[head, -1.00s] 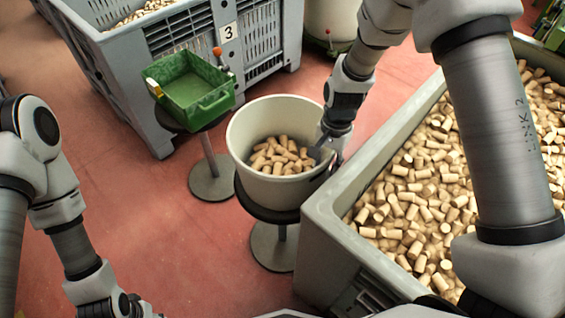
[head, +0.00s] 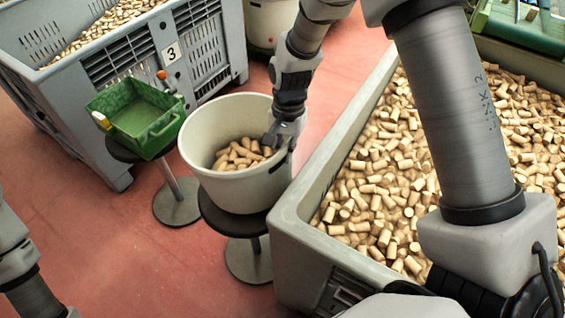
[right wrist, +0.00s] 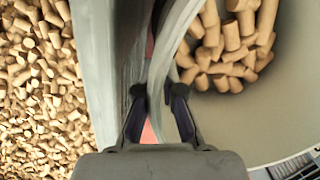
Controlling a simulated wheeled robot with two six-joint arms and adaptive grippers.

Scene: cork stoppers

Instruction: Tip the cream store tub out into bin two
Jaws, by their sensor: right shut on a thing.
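The cream tub (head: 222,187) stands upright on a round black-topped stand (head: 236,222) in the head view, with a heap of corks (head: 238,156) in its bottom. My right gripper (head: 280,136) is shut on its right rim. In the right wrist view my right fingers (right wrist: 158,100) straddle the tub wall, with the tub's inside (right wrist: 235,122) on the right. A large grey bin (head: 300,200) full of corks is close to the tub's right; no number shows on it. My left gripper is out of the picture; only its arm shows at the left edge.
A grey slatted bin (head: 115,85) marked 3, holding corks, stands at the back left. A green tray (head: 135,117) on its own stand is just left of the tub. Another cream container (head: 270,25) is behind. Red floor is clear at front left.

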